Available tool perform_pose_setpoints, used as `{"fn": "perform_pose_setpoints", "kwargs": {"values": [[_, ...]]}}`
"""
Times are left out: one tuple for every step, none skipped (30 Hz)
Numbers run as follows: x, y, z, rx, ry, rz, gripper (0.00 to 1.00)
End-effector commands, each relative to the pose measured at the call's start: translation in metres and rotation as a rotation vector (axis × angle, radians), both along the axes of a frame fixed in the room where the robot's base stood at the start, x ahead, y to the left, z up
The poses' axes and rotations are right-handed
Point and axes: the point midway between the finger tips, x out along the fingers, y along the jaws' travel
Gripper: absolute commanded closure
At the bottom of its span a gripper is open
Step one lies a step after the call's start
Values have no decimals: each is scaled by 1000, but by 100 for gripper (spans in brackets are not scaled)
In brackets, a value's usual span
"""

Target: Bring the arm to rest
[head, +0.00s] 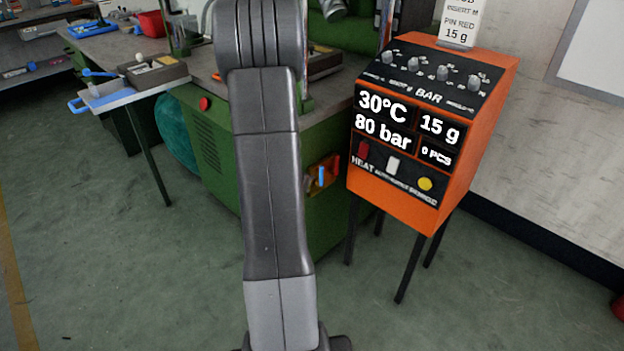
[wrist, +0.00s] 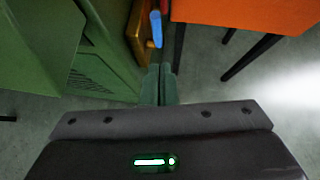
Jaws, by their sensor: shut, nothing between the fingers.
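My gripper (wrist: 159,84) shows in the wrist view with its two fingers together and nothing between them. It points down past the front of the green machine, over the grey-green floor. In the head view my arm rises through the middle of the picture and bends at the top; the gripper itself does not show there. The arm hides part of the green machine (head: 330,211) behind it.
An orange control box (head: 479,130) on black legs stands right of my arm, reading 30°C, 80 bar, 15 g and 0 PCS. Its orange side also shows in the wrist view (wrist: 240,12). A workbench (head: 105,50) with trays stands at left. Floor (head: 110,270) is clear at front left.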

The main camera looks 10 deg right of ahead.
Motion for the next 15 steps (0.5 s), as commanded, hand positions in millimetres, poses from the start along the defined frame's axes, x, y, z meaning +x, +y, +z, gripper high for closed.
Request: {"fn": "perform_pose_setpoints", "kwargs": {"values": [[-7,7,13,0,0,4,100],[-10,10,17,0,0,4,100],[-15,14,23,0,0,4,100],[-18,16,27,-1,1,3,100],[-20,19,30,0,0,4,100],[-24,22,34,1,1,4,100],[-27,24,37,0,1,3,100],[-29,25,39,1,2,3,100],[-31,27,42,0,1,3,100],[-32,29,44,0,1,3,100],[-33,29,45,0,1,2,100],[-35,30,46,0,1,1,100],[-35,30,47,1,2,1,100],[-36,31,47,0,2,0,100],[-36,31,47,0,3,0,100]]}}
